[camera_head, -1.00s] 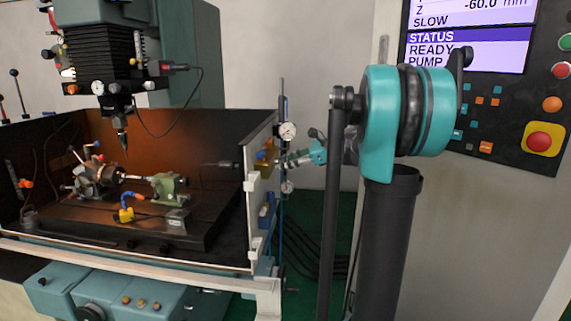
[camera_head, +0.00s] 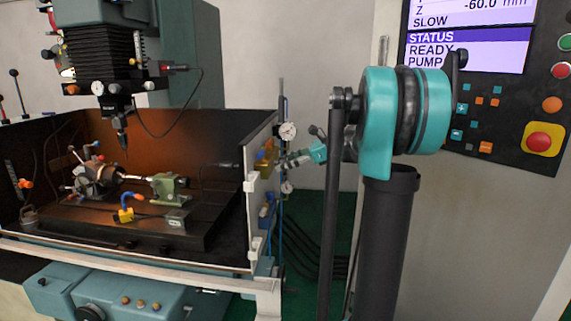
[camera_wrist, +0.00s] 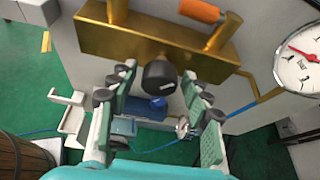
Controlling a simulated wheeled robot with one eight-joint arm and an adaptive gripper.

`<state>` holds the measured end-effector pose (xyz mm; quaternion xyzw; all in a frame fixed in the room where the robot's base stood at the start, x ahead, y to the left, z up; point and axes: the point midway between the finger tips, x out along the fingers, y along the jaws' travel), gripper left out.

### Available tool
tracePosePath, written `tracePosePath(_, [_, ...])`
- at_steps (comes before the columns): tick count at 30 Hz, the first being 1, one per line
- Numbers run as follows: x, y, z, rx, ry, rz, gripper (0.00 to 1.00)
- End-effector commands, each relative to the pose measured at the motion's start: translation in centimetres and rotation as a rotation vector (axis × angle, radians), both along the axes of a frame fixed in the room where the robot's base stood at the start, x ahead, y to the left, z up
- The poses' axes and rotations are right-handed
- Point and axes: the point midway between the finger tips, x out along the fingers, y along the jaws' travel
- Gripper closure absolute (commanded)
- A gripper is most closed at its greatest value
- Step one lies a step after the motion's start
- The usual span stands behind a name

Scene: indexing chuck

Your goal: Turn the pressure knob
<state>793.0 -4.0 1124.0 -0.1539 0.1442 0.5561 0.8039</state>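The black pressure knob (camera_wrist: 159,76) sticks out below a brass block (camera_wrist: 120,38) in the wrist view. My gripper (camera_wrist: 158,88) is open, with one finger on each side of the knob. Gaps show between the knob and both fingers, so it is not gripped. In the head view my gripper (camera_head: 285,161) is at the brass block (camera_head: 264,160) on the enclosure's right side. The knob is too small or hidden to make out there.
A round gauge (camera_wrist: 301,58) and an orange handle (camera_wrist: 200,11) are close to the block. A blue part (camera_wrist: 150,110) lies beyond my fingers. The milling machine (camera_head: 120,190) stands left and the control panel (camera_head: 500,100) right.

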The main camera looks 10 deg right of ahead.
Motion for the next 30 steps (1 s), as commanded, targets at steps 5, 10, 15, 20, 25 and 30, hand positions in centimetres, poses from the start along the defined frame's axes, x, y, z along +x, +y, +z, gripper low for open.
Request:
tracePosePath(5, [0.0, 0.0, 0.0, 0.0, 0.0, 0.001, 0.47])
tracePosePath(10, [0.0, 0.0, 0.3, 0.0, 0.0, 0.001, 0.47])
tracePosePath(15, [-0.1, 0.0, 2.5, 0.0, 0.0, 0.001, 0.47])
tracePosePath(20, [-0.1, 0.0, 5.5, 0.0, 0.0, 0.001, 0.47])
tracePosePath(25, [0.0, 0.0, 8.2, 0.0, 0.0, 0.001, 0.47])
tracePosePath(30, [0.0, 0.0, 9.7, 0.0, 0.0, 0.001, 0.47])
